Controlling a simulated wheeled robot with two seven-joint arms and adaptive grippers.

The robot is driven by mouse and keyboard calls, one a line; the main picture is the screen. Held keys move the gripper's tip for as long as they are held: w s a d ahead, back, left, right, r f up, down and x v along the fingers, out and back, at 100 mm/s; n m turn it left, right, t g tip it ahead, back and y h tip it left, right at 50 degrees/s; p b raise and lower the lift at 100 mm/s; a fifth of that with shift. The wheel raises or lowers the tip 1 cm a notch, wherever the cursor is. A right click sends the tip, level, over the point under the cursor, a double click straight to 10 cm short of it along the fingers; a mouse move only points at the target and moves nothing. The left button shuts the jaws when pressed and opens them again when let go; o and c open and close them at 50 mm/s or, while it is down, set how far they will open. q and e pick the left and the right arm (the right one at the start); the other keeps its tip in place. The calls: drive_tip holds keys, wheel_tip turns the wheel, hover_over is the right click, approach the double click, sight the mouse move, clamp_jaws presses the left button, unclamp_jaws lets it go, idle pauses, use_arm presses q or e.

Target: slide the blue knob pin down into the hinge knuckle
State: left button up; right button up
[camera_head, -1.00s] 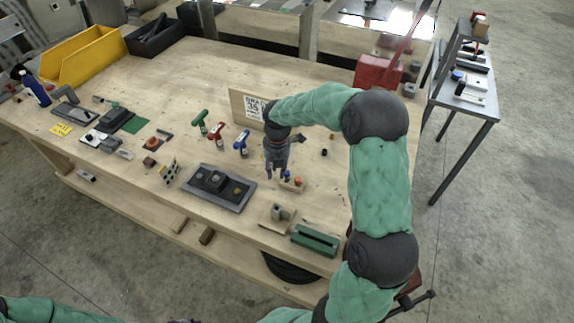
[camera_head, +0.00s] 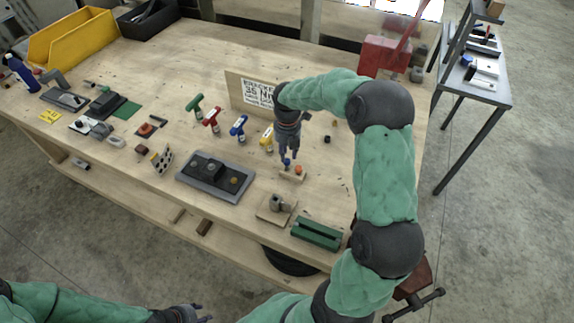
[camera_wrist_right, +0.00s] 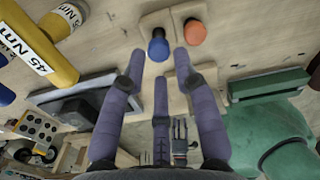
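The blue knob pin (camera_head: 287,162) stands in a small wooden holder (camera_head: 292,177) beside an orange knob (camera_head: 298,169). My right gripper (camera_head: 289,156) points down at the blue knob. In the right wrist view the gripper (camera_wrist_right: 160,62) is open, its fingers spread, with the blue knob (camera_wrist_right: 158,48) near the fingertips and not clamped. The grey hinge knuckle (camera_head: 277,202) appears to be the upright metal part on a wooden plate (camera_head: 266,215), nearer the front edge than the holder. My left gripper (camera_head: 196,314) is at the bottom edge, partly cut off, away from the bench.
A dark tray (camera_head: 211,194) lies left of the hinge plate and a green slotted block (camera_head: 316,233) lies right of it. Green, red, blue and yellow-handled (camera_head: 267,139) tools stand behind the tray. A torque sign (camera_head: 256,94) stands behind my right gripper.

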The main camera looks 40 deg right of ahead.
sight(287, 160)
wheel_tip(287, 160, down, 5)
drive_tip(key=shift+w+b, duration=0.15)
drive_tip(key=shift+b, duration=0.45)
drive_tip(key=c, duration=0.6)
drive_tip(key=shift+r, duration=0.15)
